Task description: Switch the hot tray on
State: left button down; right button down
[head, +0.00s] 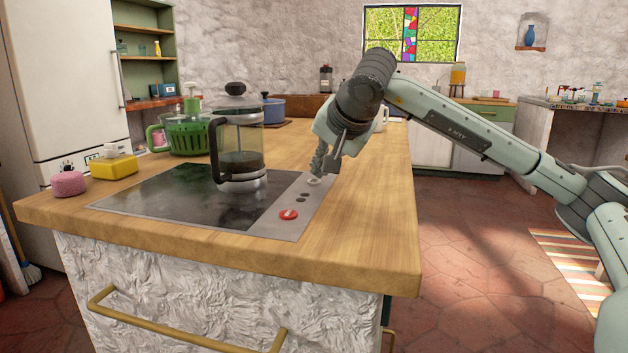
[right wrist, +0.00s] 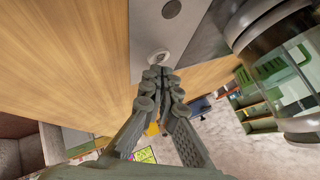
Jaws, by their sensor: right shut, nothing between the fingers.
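The hot tray (head: 150,195) is a dark flat plate set in the wooden counter, with a grey metal strip along its right side. The strip holds a red round control (head: 288,214), small dark round spots (head: 303,198) and a pale round control (head: 314,181) at its far end. My right gripper (head: 317,173) is shut and empty, pointing down just above the pale control. In the right wrist view its fingertips (right wrist: 161,72) are together just beside the pale control (right wrist: 159,56). Whether they touch it I cannot tell. My left gripper is out of view.
A glass coffee press (head: 240,145) stands on the tray, close left of my right gripper. Counter right of the strip is clear.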

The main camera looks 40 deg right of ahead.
jog(key=shift+f, duration=0.15)
jog(key=shift+f+b, duration=0.35)
jog(key=shift+b, duration=0.05)
jog(key=shift+r, duration=0.1)
dwell(0.3)
jog(key=shift+r+p, duration=0.35)
jog(key=shift+p, duration=0.05)
notch_tip(320, 180, up, 6)
jog(key=p, duration=0.5)
jog(key=shift+r, duration=0.1)
dwell(0.4)
